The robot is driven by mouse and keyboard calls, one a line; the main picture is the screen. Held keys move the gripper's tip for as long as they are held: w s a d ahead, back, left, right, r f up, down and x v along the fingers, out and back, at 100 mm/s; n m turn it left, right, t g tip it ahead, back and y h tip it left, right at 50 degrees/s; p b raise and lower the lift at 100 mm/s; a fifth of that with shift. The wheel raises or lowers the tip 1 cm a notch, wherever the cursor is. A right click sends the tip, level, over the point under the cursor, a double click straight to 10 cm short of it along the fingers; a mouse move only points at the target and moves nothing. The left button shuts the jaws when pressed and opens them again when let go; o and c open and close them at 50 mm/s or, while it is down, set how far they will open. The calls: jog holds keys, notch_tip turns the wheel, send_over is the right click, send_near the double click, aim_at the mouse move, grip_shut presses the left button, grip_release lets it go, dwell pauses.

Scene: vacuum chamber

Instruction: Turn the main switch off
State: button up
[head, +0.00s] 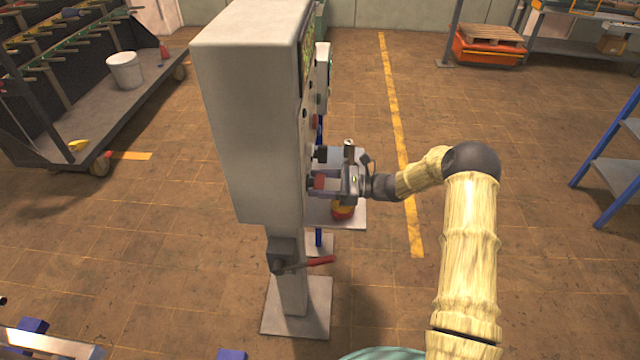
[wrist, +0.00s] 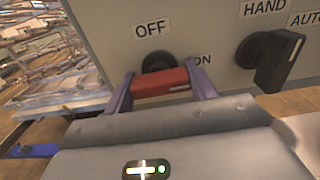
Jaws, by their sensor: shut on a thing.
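The main switch is a red handle (wrist: 160,84) on a round black base, on the grey cabinet face between the labels OFF and ON. Its white mark is at the right end, toward ON. It also shows as a small red patch in the head view (head: 318,182). My gripper (wrist: 160,90) is shut on the red handle, with a purple finger at each end of it. In the head view my gripper (head: 328,183) reaches the cabinet's right-hand face from the right. The ON label is partly hidden by a finger.
The grey cabinet (head: 245,130) stands on a pedestal with a red-handled lever (head: 318,261) low down. A black selector (wrist: 278,60), labelled HAND and AUTO, is right of the main switch. A cart (head: 110,105) stands left; blue shelving (head: 610,150) stands right.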

jog(key=shift+f+n+b, duration=0.15)
jog(key=shift+n+b, duration=0.25)
jog(key=shift+b, duration=0.1)
jog(key=n+b, duration=0.2)
jog(key=b, duration=0.1)
jog(key=shift+f+n+b, duration=0.15)
jog(key=shift+n+b, duration=0.15)
jog(key=shift+b, duration=0.1)
jog(key=n+b, duration=0.5)
jog(key=b, duration=0.1)
jog(key=shift+n+b, duration=0.3)
jog(key=shift+b, duration=0.1)
jog(key=n+b, duration=0.5)
jog(key=b, duration=0.2)
jog(key=shift+f, duration=0.1)
jog(key=n+b, duration=0.2)
jog(key=shift+n+b, duration=0.3)
jog(key=shift+b, duration=0.1)
jog(key=shift+r+n+b, duration=0.25)
jog(key=shift+n+b, duration=0.25)
jog(key=shift+b, duration=0.15)
jog(key=shift+r, duration=0.1)
jog(key=o, duration=1)
